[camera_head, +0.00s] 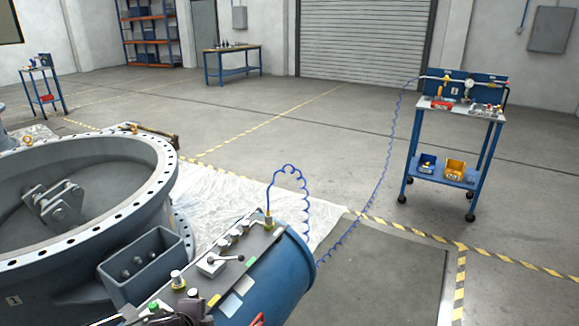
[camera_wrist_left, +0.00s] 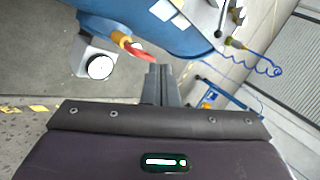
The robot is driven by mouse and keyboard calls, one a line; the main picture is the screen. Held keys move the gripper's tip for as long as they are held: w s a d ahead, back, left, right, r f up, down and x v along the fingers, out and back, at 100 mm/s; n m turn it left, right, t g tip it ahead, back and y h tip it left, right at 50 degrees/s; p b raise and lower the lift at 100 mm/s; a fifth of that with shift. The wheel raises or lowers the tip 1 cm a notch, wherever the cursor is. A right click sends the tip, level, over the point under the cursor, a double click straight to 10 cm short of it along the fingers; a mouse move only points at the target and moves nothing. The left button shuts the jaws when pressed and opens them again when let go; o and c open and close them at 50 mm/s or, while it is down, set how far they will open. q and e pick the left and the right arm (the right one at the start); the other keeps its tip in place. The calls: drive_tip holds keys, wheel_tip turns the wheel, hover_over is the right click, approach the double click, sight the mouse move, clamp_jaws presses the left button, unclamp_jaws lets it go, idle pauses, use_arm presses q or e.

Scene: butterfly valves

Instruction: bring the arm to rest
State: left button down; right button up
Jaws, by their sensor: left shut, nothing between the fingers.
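In the left wrist view my left gripper (camera_wrist_left: 161,84) is shut, its two fingers together with nothing between them. Just beyond the fingertips, in that view, is a red-tipped part with an orange collar (camera_wrist_left: 130,43) on the blue cylinder (camera_wrist_left: 165,22). I cannot tell the exact gap between them. In the head view a dark part of my left arm shows at the bottom edge, beside the blue actuator cylinder (camera_head: 280,275); the fingertips are not clear there. My right gripper is in neither view.
The large grey butterfly valve (camera_head: 70,215) fills the left of the head view. A lever (camera_head: 228,259) and fittings stand on the actuator's top plate. A coiled blue hose (camera_head: 290,172) rises from it. A blue tool cart (camera_head: 445,172) stands at right; the floor between is open.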

use_arm(q)
drive_tip(key=s+r+n+g+y, duration=0.1)
drive_tip(key=s+n+g, duration=0.4)
drive_tip(key=s+n, duration=1.35)
drive_tip(key=s+f+m+g, duration=0.1)
drive_tip(key=s+f, duration=0.1)
drive_tip(key=f, duration=1.3)
drive_tip(key=s+f+m, duration=0.2)
drive_tip(key=f, duration=1.3)
drive_tip(key=s+a+f, duration=0.2)
drive_tip(key=s+f, duration=0.6)
drive_tip(key=s, duration=0.2)
drive_tip(key=s+a+f+g+p, duration=0.1)
drive_tip(key=s+f, duration=0.7)
drive_tip(key=s, duration=0.2)
drive_tip(key=shift+a+f, duration=0.3)
drive_tip(key=shift+a, duration=0.1)
